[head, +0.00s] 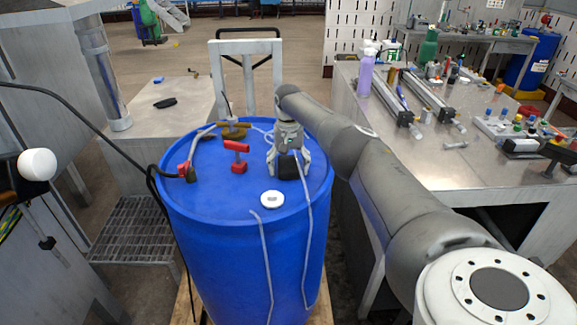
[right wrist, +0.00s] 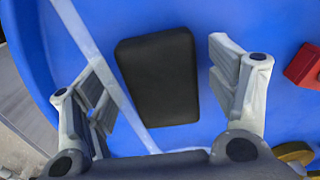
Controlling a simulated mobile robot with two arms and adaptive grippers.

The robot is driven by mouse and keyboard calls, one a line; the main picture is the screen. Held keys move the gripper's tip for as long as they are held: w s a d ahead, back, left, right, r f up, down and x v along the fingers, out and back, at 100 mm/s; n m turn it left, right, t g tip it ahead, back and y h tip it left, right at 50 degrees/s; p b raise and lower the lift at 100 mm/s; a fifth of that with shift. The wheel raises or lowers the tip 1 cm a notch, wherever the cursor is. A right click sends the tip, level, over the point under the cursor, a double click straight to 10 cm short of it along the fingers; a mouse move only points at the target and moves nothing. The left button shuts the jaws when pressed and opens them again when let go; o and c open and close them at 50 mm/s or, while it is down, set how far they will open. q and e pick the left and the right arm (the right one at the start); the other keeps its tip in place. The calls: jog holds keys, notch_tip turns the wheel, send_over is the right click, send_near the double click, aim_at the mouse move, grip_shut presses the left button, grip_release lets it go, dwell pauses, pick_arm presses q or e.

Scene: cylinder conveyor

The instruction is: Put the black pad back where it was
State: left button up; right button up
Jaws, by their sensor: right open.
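The black pad (right wrist: 158,78) lies on the flat blue lid of the drum (head: 245,250). In the right wrist view it sits between the two fingers of my right gripper (right wrist: 152,72), with blue lid showing on both sides of it. Its near end comes close to the gripper's palm edge. In the head view my right gripper (head: 288,172) points down over the right part of the lid, and the dark pad (head: 288,168) shows between its fingers. The right gripper is open and holds nothing. My left gripper is not in view.
On the lid are a red-handled valve (head: 237,156), a white round cap (head: 272,199), brass fittings (head: 235,131) and a pale strap running past the pad. A metal table (head: 450,165) with bottles and parts stands right; a bench (head: 175,125) with small items stands left.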

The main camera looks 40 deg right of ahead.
aim_at(289, 166)
notch_tip(289, 166, up, 12)
jog(key=b, duration=0.3)
jog(key=shift+r, duration=0.15)
dwell(0.5)
